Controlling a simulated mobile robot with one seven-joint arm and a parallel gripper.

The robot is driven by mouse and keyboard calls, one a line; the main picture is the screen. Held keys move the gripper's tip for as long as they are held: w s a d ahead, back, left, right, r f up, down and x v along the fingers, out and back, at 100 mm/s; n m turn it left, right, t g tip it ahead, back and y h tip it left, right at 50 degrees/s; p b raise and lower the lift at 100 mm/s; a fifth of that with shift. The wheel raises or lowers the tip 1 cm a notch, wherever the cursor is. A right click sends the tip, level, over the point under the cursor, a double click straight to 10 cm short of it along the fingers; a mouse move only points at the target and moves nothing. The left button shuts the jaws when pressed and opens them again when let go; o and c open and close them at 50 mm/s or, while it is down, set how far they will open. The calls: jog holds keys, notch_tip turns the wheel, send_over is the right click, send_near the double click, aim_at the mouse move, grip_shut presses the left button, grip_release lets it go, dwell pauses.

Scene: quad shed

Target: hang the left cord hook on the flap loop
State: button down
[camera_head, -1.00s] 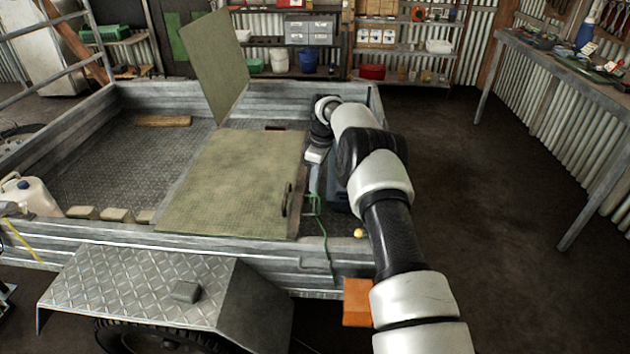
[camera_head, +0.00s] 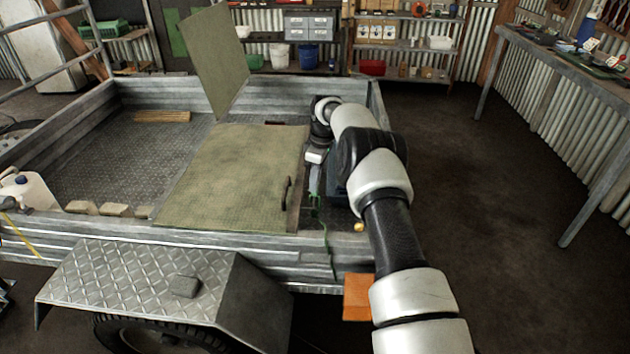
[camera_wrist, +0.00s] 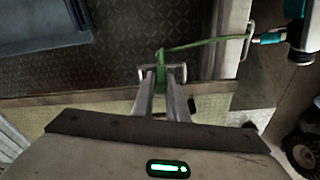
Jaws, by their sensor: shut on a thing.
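My gripper (camera_head: 315,194) is low at the right edge of the closed flap (camera_head: 235,175) of the trailer. In the wrist view its two grey fingers (camera_wrist: 163,78) are shut on the left cord hook (camera_wrist: 160,68), which is mostly hidden between the fingertips. A green cord (camera_wrist: 205,43) runs from it to the right, to a metal bracket (camera_wrist: 247,42) on the trailer wall. The head view also shows the cord (camera_head: 323,228) near the side wall. The dark flap loop (camera_head: 287,192) stands on the flap, left of and apart from my gripper.
The trailer's near side wall (camera_head: 120,232) and mudguard (camera_head: 150,285) lie in front. A second flap (camera_head: 215,60) stands raised behind. A small yellow object (camera_head: 359,227) and an orange block (camera_head: 357,297) are near my arm. The floor (camera_head: 480,190) to the right is clear.

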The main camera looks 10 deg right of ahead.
jog(key=shift+f, duration=0.25)
jog(key=c, duration=1.2)
grip_release()
jog(key=shift+r, duration=0.15)
jog(key=shift+r+p, duration=2.45)
jog(key=shift+r, duration=1.95)
